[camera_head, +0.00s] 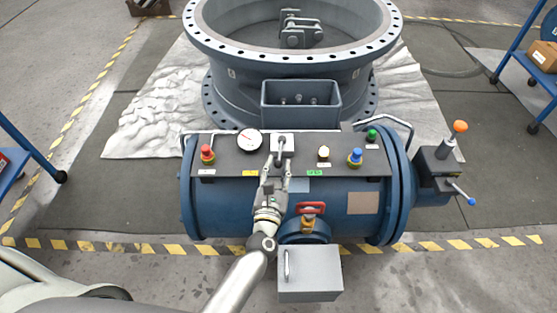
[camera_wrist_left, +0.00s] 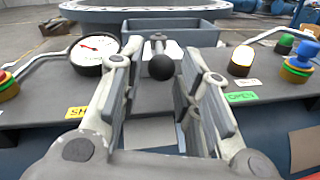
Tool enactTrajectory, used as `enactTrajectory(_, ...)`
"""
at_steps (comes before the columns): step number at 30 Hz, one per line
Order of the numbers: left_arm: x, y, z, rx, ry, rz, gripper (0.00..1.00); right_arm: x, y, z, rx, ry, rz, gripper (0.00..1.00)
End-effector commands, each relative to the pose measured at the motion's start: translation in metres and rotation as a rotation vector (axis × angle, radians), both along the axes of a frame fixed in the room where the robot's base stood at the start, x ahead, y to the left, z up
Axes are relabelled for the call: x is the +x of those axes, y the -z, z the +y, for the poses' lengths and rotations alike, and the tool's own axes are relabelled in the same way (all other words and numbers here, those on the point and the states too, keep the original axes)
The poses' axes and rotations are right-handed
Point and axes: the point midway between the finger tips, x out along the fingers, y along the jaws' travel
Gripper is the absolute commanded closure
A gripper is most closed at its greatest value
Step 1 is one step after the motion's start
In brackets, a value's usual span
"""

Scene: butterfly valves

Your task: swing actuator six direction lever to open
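The direction lever (camera_wrist_left: 162,67) has a black ball knob and stands on a white plate (camera_wrist_left: 175,48) on the actuator's dark top panel. In the head view the lever (camera_head: 281,143) is partly hidden by my left gripper. My left gripper (camera_head: 277,164) reaches in from the front. In the left wrist view its fingers (camera_wrist_left: 160,75) are apart, with the knob showing in the gap between them; I cannot tell whether they touch it. A yellow label (camera_wrist_left: 76,112) lies left of the lever and a green OPEN label (camera_wrist_left: 241,97) lies right. My right gripper is not in view.
A gauge (camera_head: 249,140) and a red knob (camera_head: 207,153) stand left of the lever. White (camera_head: 323,152), blue (camera_head: 355,156) and green (camera_head: 372,135) knobs stand right. The blue actuator body (camera_head: 215,207) lies before the large valve ring (camera_head: 222,87). A grey box (camera_head: 312,273) sits in front.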

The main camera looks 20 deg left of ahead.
Motion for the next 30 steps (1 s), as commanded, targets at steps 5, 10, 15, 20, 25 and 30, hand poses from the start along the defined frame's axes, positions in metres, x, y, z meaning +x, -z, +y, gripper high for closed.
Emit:
enactTrajectory(5, -0.038, 0.001, -0.005, 0.000, 0.001, 0.003, 0.69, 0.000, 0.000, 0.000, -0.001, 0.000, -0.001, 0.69)
enactTrajectory(10, -0.065, 0.001, -0.008, 0.000, 0.001, 0.004, 0.69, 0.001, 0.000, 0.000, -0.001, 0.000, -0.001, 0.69)
enactTrajectory(15, -0.078, 0.001, -0.010, 0.000, 0.000, 0.003, 0.69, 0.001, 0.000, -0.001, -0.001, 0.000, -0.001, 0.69)
enactTrajectory(20, -0.081, 0.001, -0.010, 0.000, 0.000, 0.002, 0.69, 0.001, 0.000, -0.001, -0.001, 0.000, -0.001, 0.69)
enactTrajectory(25, -0.081, 0.001, -0.010, 0.000, 0.000, 0.002, 0.70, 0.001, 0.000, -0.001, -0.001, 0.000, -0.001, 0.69)
enactTrajectory(30, -0.080, 0.004, -0.003, 0.100, 0.016, 0.006, 0.92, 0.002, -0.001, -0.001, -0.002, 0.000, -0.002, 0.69)
